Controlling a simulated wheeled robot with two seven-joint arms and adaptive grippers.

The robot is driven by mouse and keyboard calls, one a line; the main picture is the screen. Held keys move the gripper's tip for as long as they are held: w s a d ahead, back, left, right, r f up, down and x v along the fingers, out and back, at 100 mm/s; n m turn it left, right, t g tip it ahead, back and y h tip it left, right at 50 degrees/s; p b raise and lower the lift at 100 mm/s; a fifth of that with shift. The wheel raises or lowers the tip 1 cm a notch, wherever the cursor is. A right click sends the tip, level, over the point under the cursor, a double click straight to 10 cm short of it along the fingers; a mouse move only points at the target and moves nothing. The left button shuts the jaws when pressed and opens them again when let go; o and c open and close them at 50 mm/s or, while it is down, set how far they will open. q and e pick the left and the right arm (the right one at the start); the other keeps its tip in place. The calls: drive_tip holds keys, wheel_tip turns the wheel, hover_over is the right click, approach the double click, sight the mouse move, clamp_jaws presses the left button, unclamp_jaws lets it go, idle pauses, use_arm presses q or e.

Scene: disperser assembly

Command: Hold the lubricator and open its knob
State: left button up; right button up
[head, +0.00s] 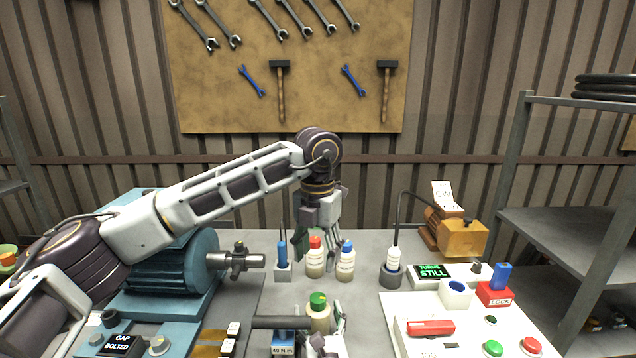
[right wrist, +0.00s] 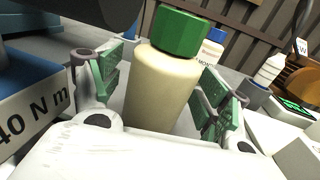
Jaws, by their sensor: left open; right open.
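A cream bottle with a green cap (head: 319,312) stands at the front middle of the table. In the right wrist view, this bottle (right wrist: 160,88) fills the middle, its green knob-like cap at the top. My right gripper (head: 326,338) is open, with its green-padded fingers on either side of the bottle; gaps show beside it. My left gripper (head: 318,240) is open and points down, just above and behind a red-capped bottle (head: 315,265). A blue-capped bottle (head: 345,264) stands to its right. The left gripper's fingertips are partly hidden.
A blue-handled tool (head: 282,255) stands in a holder left of the bottles. A white tubed bottle (head: 393,259) sits in a grey cup at right. A grey bar (head: 280,322) lies left of the green-capped bottle, above a 40 N m block (head: 284,346). A white control panel (head: 465,325) is at right.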

drive_tip(key=shift+s, duration=0.1)
drive_tip(key=shift+s+d, duration=0.2)
drive_tip(key=shift+s, duration=1.1)
drive_tip(key=shift+s+d, duration=0.25)
drive_tip(key=shift+s, duration=1)
drive_tip(key=shift+s+d, duration=0.2)
drive_tip(key=shift+s, duration=1.1)
drive_tip(key=shift+s, duration=0.1)
